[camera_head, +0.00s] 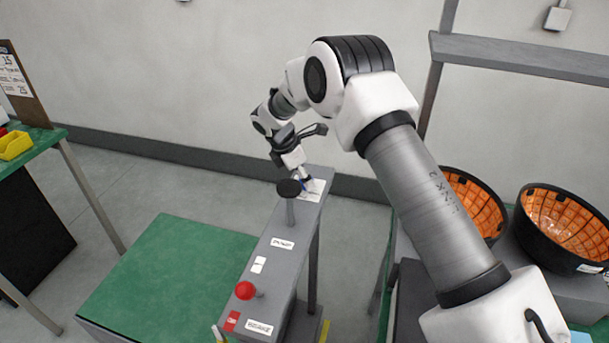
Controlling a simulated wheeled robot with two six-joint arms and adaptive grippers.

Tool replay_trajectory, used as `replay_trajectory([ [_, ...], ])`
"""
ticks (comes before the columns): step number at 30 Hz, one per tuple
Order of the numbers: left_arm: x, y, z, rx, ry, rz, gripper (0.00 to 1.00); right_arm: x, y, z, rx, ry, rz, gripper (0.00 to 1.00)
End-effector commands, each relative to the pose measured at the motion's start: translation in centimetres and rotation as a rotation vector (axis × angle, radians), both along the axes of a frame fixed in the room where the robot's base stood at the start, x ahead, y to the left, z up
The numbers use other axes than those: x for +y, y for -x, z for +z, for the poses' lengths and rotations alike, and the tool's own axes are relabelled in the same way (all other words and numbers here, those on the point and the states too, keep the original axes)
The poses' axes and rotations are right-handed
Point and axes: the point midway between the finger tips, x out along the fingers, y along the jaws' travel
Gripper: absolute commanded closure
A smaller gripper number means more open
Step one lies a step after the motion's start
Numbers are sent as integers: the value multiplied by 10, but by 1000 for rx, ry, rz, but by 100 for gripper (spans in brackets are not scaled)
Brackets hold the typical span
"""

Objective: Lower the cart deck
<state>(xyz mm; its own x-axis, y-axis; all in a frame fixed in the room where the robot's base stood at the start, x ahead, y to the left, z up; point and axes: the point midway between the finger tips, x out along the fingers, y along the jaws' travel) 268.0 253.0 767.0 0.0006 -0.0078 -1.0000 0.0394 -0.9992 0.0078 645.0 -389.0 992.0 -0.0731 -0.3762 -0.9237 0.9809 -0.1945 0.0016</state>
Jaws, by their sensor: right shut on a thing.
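A flat green deck (165,270) lies low on the left side of a long grey control panel (268,270). The panel carries white labels, a red ball knob (245,290) near its front end and a black round knob (289,188) on a grey stem further back. My right gripper (305,182) points down at the panel's far end, over a white label, just right of the black knob. My left gripper is out of view.
A green-topped table (45,140) with a yellow bin (14,145) and a clipboard (20,85) stands at the left. Black bowls with orange insides (565,225) sit at the right, behind my right arm. Open floor (140,190) lies between table and panel.

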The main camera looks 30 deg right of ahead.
Motion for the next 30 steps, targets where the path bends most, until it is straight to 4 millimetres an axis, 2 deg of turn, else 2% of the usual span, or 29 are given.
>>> replay_trajectory([
  [13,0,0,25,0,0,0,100,-1,-1,0,4,0,-349,94],
  [30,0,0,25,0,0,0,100,-3,-2,-3,4,-1,-893,94],
])
